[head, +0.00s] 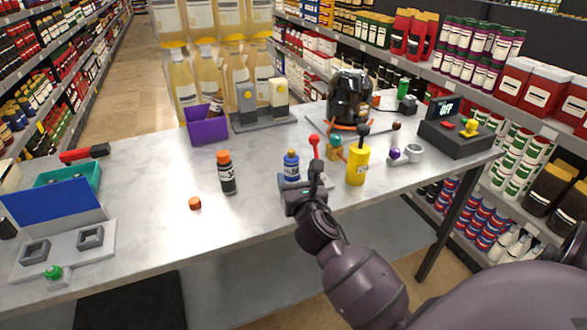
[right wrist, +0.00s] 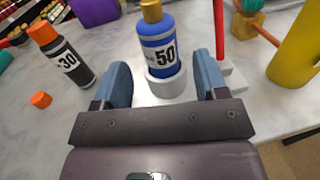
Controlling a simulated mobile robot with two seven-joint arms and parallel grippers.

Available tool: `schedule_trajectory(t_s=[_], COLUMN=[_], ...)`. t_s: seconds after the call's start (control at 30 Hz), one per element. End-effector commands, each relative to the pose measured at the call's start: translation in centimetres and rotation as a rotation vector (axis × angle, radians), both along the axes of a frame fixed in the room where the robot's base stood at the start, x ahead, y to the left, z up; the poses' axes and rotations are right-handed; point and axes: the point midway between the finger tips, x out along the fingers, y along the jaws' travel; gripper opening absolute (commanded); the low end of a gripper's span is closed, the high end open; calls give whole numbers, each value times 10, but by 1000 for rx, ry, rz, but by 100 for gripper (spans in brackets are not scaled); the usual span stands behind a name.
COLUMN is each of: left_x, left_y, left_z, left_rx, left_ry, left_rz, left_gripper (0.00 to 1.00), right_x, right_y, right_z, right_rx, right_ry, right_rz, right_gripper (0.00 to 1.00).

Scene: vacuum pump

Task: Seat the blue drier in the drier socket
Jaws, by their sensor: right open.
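The blue drier (head: 291,165) is a blue bottle with a gold cap and a white label reading 50. It also shows in the right wrist view (right wrist: 157,38). It stands upright with its lower end in a pale round cup (right wrist: 166,87), which looks like the drier socket; its exact depth in the cup cannot be told. My right gripper (right wrist: 163,68) is open, its blue fingers on either side of the cup and the bottle's lower part, with gaps showing. In the head view the right gripper (head: 305,195) is just in front of the bottle. My left gripper is out of view.
An orange-capped black bottle (head: 226,173) and a loose orange cap (head: 195,203) are to the left. A red-topped lever (head: 314,148) and a yellow cylinder (head: 357,165) stand close on the right. The left-middle tabletop (head: 145,185) is clear.

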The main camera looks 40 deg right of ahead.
Motion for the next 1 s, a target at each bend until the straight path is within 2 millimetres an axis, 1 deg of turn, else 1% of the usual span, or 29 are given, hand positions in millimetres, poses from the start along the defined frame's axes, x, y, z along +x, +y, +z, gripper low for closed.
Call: schedule_trajectory(t_s=[0.03, 0.1, 0.3, 0.47, 0.57, 0.67, 0.77, 1.0], left_x=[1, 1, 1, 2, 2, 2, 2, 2], left_y=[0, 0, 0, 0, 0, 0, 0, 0], left_z=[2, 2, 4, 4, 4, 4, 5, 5], left_rx=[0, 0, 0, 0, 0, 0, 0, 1], left_ry=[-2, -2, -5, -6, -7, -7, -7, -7], left_rz=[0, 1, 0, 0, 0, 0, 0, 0], left_gripper=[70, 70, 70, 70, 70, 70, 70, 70], right_x=[-10, -22, -48, -59, -63, -69, -80, -116], right_y=[4, 9, 20, 25, 27, 29, 32, 45], right_z=[1, 1, 0, 0, -4, -18, -40, -98], right_rx=[3, 2, 2, 3, 40, 164, 385, 1039], right_ry=[-1, -1, 0, 0, -4, -15, -35, -96], right_rz=[0, 0, 0, 0, 5, 18, 29, -14], right_gripper=[66, 66, 66, 66, 66, 66, 66, 66])
